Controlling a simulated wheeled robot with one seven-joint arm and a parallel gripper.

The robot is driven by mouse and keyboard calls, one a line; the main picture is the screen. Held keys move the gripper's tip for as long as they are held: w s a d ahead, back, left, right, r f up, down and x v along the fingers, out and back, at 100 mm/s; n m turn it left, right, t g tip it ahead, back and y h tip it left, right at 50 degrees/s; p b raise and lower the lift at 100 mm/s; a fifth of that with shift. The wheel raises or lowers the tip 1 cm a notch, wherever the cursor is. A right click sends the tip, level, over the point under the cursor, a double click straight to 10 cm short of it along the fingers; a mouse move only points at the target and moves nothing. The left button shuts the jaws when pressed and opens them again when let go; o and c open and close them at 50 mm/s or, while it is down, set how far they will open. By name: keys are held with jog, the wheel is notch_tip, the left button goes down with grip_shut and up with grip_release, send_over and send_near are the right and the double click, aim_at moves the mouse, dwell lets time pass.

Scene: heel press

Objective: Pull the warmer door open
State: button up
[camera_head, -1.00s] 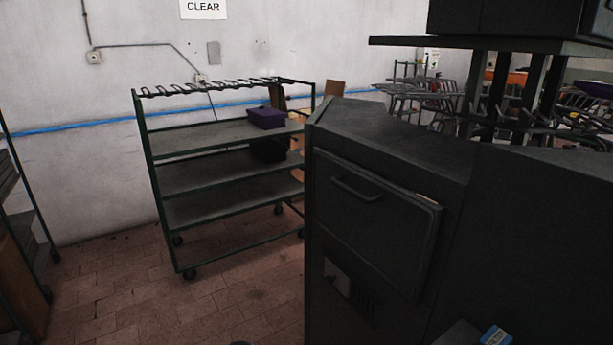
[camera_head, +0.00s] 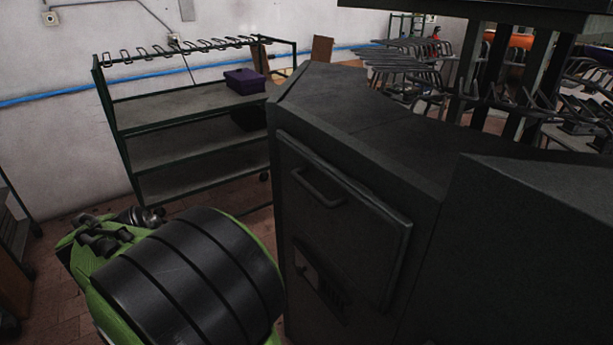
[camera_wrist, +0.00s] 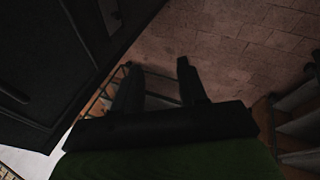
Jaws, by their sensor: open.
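The warmer is a dark grey cabinet, and its door (camera_head: 350,235) is a flat dark panel on its front. The door looks closed against the cabinet. A bar handle (camera_head: 318,188) sits near the door's upper left. In the wrist view a dark panel (camera_wrist: 60,60) fills the left side, with what looks like the handle (camera_wrist: 14,93) at the left edge. My gripper (camera_wrist: 157,70) is open and empty, its two fingers apart over the floor. It is to the right of the panel in that view and not touching the handle. In the head view my arm stands left of the door.
A green-framed shelf rack (camera_head: 190,155) with a purple box (camera_head: 244,80) stands behind, left of the warmer. The warmer's broad top (camera_head: 370,110) is bare. Brick-tiled floor (camera_wrist: 240,45) lies under my gripper. Another rack (camera_head: 15,240) stands at the far left.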

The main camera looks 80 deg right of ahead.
jog(key=s+d+r+m+g+h+p, duration=0.1)
jog(key=s+d+r+g+h+p, duration=0.2)
jog(key=d, duration=0.5)
jog(key=m+g+h+p, duration=0.1)
jog(key=m+g+h, duration=0.1)
jog(key=g+h, duration=0.35)
send_near(303, 186)
jog(key=shift+g+y, duration=0.85)
jog(key=shift+y, duration=0.1)
jog(key=x, duration=0.7)
jog(key=w+d+x, duration=0.1)
jog(key=x, duration=0.3)
jog(key=shift+w+r+b, duration=0.1)
jog(key=shift+r+b, duration=0.1)
jog(key=shift+b, duration=0.2)
grip_shut()
